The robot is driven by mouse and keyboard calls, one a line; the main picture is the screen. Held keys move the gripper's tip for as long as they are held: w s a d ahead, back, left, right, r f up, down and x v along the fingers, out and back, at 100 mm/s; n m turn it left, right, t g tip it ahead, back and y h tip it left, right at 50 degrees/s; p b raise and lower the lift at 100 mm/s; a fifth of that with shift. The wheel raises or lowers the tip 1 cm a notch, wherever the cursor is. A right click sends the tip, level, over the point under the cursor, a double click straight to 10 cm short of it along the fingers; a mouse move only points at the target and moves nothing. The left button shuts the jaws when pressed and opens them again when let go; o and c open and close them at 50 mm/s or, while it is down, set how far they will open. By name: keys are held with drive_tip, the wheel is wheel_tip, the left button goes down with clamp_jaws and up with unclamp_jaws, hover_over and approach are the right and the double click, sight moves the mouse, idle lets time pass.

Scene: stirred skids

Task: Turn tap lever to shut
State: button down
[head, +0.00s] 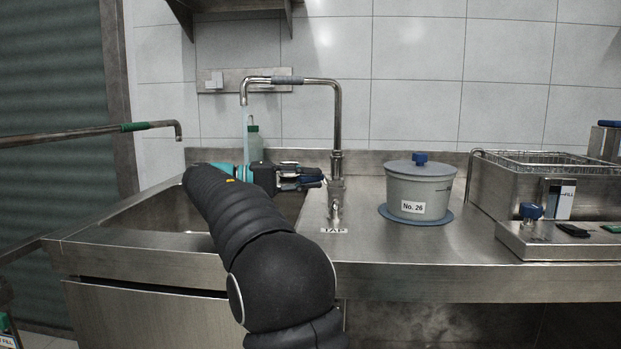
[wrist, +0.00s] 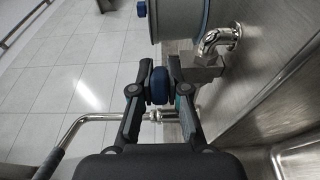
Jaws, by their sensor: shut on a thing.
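The tap (head: 337,140) is a tall metal pipe with a spout reaching left over the sink. A pale blue stream of water (head: 245,120) falls from the spout. A label reading TAP (head: 334,230) lies at its foot. My gripper (head: 318,180) is at the left side of the tap column. In the wrist view my gripper (wrist: 158,92) has its fingers on both sides of the blue lever knob (wrist: 159,80) and is shut on it. The fingers hide much of the lever in the head view.
The sink basin (head: 130,215) is under my arm, with a green bottle (head: 254,150) behind. A lidded grey pot (head: 419,190) labelled No. 26 stands right of the tap on the counter (head: 400,245). A fryer (head: 540,180) is at the far right. A metal pipe (head: 90,130) juts in from the left.

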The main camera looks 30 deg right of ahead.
drive_tip(key=c, duration=1.2)
unclamp_jaws()
drive_tip(key=shift+s+d, duration=0.1)
drive_tip(key=shift+o, duration=0.2)
